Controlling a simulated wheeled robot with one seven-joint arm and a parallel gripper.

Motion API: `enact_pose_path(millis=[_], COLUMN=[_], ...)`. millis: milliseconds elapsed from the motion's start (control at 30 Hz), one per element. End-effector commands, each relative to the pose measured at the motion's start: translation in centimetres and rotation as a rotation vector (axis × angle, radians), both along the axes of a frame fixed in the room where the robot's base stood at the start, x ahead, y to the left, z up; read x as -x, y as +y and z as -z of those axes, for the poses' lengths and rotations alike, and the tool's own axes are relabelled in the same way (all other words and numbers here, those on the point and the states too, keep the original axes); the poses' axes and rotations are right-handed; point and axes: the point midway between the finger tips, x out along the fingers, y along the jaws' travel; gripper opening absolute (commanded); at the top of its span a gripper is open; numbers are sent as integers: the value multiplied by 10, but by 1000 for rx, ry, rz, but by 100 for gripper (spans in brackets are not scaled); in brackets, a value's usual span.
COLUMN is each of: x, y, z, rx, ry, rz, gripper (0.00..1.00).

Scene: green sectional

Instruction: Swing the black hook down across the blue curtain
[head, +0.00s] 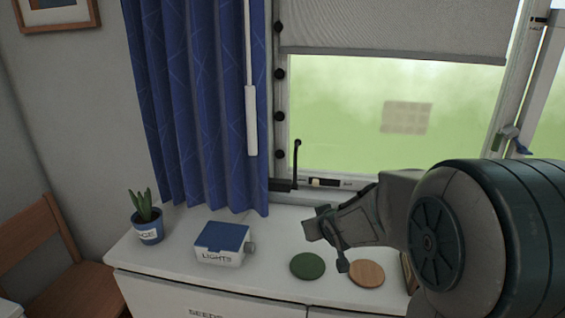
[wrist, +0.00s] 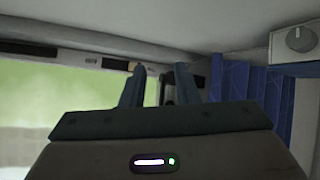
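The black hook (head: 295,163) is a thin upright rod with a bent tip, rising from a dark block at the window frame's lower left corner. The blue curtain (head: 205,110) hangs in folds just left of it; it also shows in the wrist view (wrist: 233,84). My gripper (head: 327,240) is above the white counter, in front of the window and lower right in the picture from the hook. In the wrist view my two fingers (wrist: 160,76) are apart, and a dark upright piece, probably the hook, shows beyond the gap. Nothing is seen held.
On the white counter (head: 185,283) stand a LIGHTS box (head: 219,243) with a side knob, a potted plant (head: 149,229), a green disc (head: 308,266) and a wooden disc (head: 367,274). A white wand (head: 251,120) hangs before the curtain. A grey blind (head: 400,28) covers the window's top.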

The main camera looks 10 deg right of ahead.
Motion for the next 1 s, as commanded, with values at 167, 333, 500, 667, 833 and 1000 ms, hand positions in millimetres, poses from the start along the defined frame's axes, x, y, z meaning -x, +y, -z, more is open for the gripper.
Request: enact_pose_path(millis=[167,333,500,667,833,1000], x=[-55,-77,-84,-93,-118,-148], y=[0,-5,-11,-8,0,9], z=[-14,-44,-63,-67,-66,-67], rx=[-129,-239,-293,-303,-303,-303], ry=[-257,-472,-582,-602,-599,-598], rz=[-104,-158,-179,-185,-186,-186], gripper=[28,28,28,28,28,28])
